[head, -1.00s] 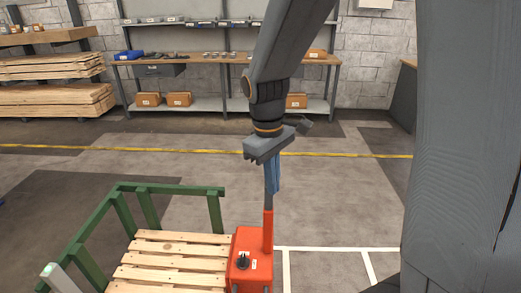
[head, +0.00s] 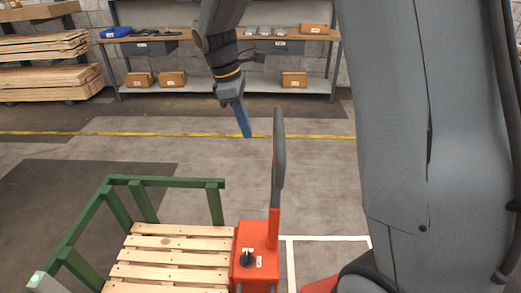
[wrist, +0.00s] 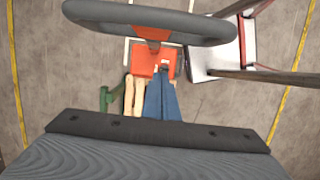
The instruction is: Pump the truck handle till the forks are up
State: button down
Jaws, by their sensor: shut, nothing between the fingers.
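The orange pallet truck (head: 256,268) stands at the lower middle of the head view, with a small black knob on top. Its handle (head: 279,155) stands nearly upright with a dark grey grip, seen edge-on. In the wrist view the grip (wrist: 150,22) is a wide grey bar across the top. My gripper (head: 247,135) is left of the handle's upper part, apart from it in the head view. Its blue fingers are shut and empty, pointing down; they also show in the wrist view (wrist: 161,72). The forks are hidden by the wooden pallet (head: 180,258).
A green frame (head: 165,181) surrounds the pallet's back and left. A workbench (head: 290,34) with boxes stands along the back wall, with stacked planks (head: 45,48) at the left. A yellow line (head: 60,133) crosses the floor. Open floor lies between truck and bench.

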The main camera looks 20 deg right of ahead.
jog(key=s+d+f+p, duration=0.1)
jog(key=d+f+p, duration=0.3)
jog(key=f, duration=0.6)
jog(key=shift+s+d, duration=0.2)
jog(key=shift+d, duration=0.8)
